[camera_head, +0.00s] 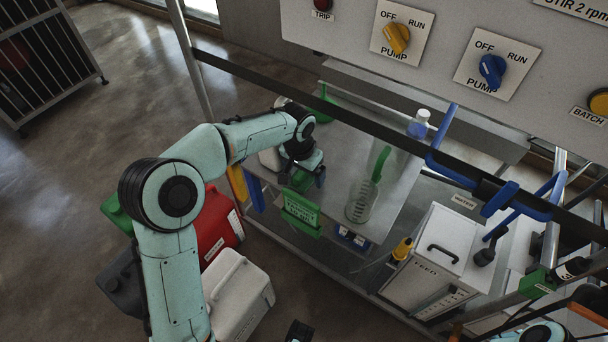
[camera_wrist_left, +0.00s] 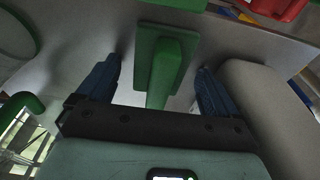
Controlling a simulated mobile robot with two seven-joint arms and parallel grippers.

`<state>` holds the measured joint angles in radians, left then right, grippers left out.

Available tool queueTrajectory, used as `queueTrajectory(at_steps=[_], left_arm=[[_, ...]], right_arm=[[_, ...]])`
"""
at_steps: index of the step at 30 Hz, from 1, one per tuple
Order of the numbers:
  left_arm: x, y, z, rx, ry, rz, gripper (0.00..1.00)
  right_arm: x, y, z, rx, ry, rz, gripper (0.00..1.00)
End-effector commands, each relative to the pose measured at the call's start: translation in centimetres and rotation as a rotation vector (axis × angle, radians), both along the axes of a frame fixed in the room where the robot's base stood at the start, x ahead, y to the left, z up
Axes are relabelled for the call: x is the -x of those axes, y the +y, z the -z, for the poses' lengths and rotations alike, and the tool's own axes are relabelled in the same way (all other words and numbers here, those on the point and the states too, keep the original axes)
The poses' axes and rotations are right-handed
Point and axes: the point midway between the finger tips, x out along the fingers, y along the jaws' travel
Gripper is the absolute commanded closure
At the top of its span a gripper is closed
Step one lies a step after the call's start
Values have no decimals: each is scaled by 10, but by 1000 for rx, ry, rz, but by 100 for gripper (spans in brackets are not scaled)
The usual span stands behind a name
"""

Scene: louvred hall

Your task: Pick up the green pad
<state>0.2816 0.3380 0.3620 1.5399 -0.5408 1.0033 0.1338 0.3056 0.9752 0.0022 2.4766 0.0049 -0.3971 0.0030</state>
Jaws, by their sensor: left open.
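The green pad (camera_wrist_left: 170,48) is a flat green plate with a raised block-like grip, lying on the grey shelf. In the left wrist view it lies between the two blue fingers of my left gripper (camera_wrist_left: 158,68), with a visible space on either side. In the head view my left gripper (camera_head: 302,178) points down at the left end of the shelf, open, and a bit of the green pad (camera_head: 300,181) shows between its fingers. The rest of the pad is hidden by the wrist.
A glass vessel with a green handle (camera_head: 361,203) stands on the shelf (camera_head: 335,165) right of the gripper. A green sign (camera_head: 301,213) hangs at the shelf's front edge. Red (camera_head: 216,226) and white (camera_head: 238,298) canisters stand below. A dark bar (camera_head: 330,108) crosses above the shelf.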

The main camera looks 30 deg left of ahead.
Motion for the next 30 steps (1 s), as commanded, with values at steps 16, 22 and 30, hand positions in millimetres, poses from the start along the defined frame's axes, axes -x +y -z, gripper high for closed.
queueTrajectory(at_steps=[16, 22, 30], left_arm=[[0, 0, -1, 0, 0, 1, 72], [0, 0, -5, -1, -1, 1, 72], [-1, 0, -41, -1, -4, 0, 72]], right_arm=[[0, 0, 0, 0, 0, 0, 47], [0, 0, -1, 0, 0, 0, 47], [1, 0, -6, -1, 6, -2, 47]])
